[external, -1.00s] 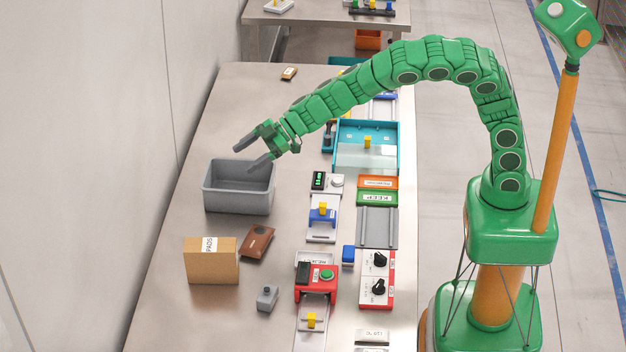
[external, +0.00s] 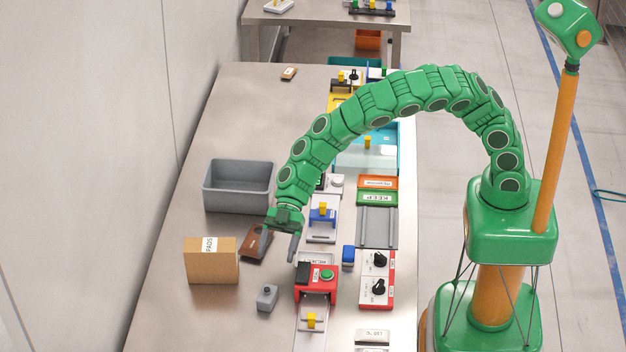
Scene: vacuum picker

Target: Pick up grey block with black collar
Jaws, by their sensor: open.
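The grey block with a dark collar on top (external: 267,298) stands upright on the steel table, just left of the red device. My gripper (external: 280,246) points down above the table, up and slightly right of the block in the picture, and apart from it. Its fingers are open with nothing seen between them. One finger hangs in front of the brown flat piece's right side.
A cardboard PADS box (external: 211,263) and a brown flat piece (external: 256,243) lie left of the gripper. A grey bin (external: 207,190) stands behind. The red device (external: 317,291) is close right of the block. Table is clear in front of the box.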

